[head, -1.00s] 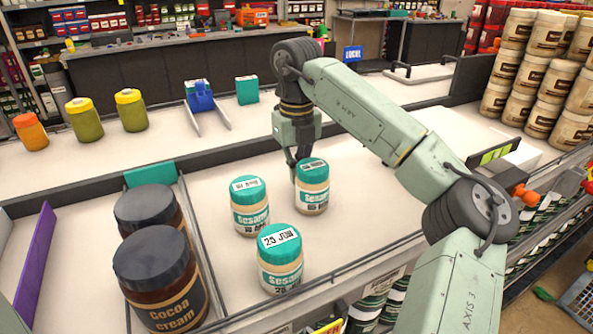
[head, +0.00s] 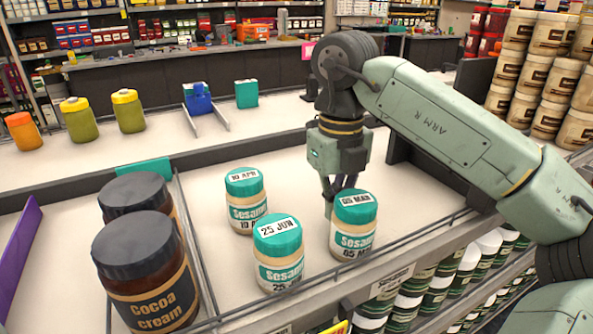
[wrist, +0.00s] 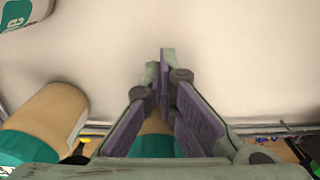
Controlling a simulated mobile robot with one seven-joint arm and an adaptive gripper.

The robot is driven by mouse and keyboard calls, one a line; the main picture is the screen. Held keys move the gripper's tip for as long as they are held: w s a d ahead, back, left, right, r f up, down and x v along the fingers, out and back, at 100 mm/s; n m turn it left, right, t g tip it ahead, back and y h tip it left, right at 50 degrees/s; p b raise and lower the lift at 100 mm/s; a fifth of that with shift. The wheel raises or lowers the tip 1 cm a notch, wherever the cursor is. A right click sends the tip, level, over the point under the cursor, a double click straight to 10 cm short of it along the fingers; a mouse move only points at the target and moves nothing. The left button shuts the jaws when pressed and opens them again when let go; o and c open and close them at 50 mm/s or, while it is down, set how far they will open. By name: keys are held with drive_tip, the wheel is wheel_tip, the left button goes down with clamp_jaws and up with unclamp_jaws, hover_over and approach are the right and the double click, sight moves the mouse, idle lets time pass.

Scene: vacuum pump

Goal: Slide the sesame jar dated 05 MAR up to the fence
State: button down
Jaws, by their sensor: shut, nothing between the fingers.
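The sesame jar dated 05 MAR (head: 354,232), with a teal lid and white label, stands upright close to the wire fence (head: 393,246) along the shelf's front edge. I cannot tell whether it touches the fence. My gripper (head: 334,207) is shut and empty, low behind this jar on the far side from the fence; its fingertips are partly hidden by the jar. In the wrist view the shut fingers (wrist: 158,72) show, with part of the jar's teal lid (wrist: 153,147) below and between them. Contact between fingers and jar is unclear.
The 25 JUN sesame jar (head: 278,258) stands left of the 05 MAR jar, also near the fence. The 10 APR jar (head: 246,200) stands farther back. Dark-lidded cocoa cream jars (head: 150,285) stand beyond a wire divider (head: 196,245).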

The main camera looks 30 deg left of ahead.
wheel_tip(320, 180, up, 12)
idle(0.6)
